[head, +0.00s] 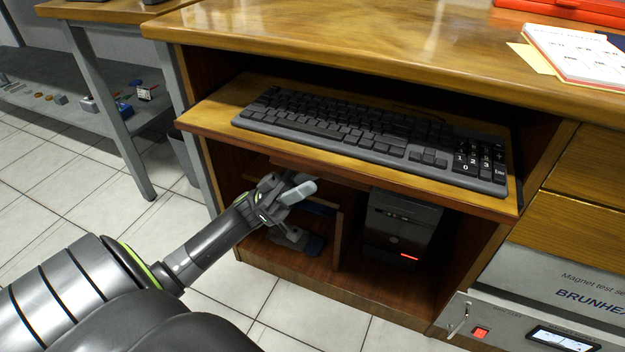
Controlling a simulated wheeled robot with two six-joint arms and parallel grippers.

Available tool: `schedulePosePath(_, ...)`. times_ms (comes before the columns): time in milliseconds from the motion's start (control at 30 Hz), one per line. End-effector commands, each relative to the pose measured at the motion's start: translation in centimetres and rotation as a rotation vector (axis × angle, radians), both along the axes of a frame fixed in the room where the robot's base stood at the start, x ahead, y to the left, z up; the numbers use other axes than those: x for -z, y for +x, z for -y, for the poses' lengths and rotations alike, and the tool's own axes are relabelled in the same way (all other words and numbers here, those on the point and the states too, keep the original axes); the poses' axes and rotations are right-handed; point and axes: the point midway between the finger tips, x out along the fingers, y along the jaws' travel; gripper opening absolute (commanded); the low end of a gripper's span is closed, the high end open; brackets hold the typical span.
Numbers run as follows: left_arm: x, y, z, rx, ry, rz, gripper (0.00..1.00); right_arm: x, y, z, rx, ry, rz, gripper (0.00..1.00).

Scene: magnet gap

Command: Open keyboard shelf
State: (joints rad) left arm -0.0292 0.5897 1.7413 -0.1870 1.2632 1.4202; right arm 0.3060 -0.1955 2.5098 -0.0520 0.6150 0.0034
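The keyboard shelf (212,109) is a wooden board under the desk top, standing out past the desk's front edge, most clearly at its left. A black keyboard (370,137) lies on it. My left gripper (305,186) is just below the shelf's front edge, left of the middle, in front of the open lower compartment. Its fingers look close together, but their gap is not clear from this angle. I cannot tell whether it touches the shelf's underside. My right gripper is not in view.
The desk top (330,40) is above the shelf, with a notepad (578,55) at right. A computer tower (400,228) stands in the lower compartment. Drawers (575,225) and a magnet test device (545,310) are at right. Tiled floor is open at left.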

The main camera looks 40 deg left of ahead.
Motion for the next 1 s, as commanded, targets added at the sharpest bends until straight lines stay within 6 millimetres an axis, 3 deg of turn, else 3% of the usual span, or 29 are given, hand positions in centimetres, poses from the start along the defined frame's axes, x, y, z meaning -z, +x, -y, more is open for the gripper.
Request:
schedulePosePath(433, -0.87, 0.18, 0.81, -0.001, -0.001, 0.000, 0.33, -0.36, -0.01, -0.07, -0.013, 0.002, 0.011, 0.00)
schedulePosePath(700, -0.85, 0.18, 0.79, -0.001, -0.001, 0.000, 0.00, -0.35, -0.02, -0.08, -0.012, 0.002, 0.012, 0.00)
schedulePosePath(1000, -0.83, 0.17, 0.77, -0.001, 0.000, -0.001, 0.00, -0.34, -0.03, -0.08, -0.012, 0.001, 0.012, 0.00)
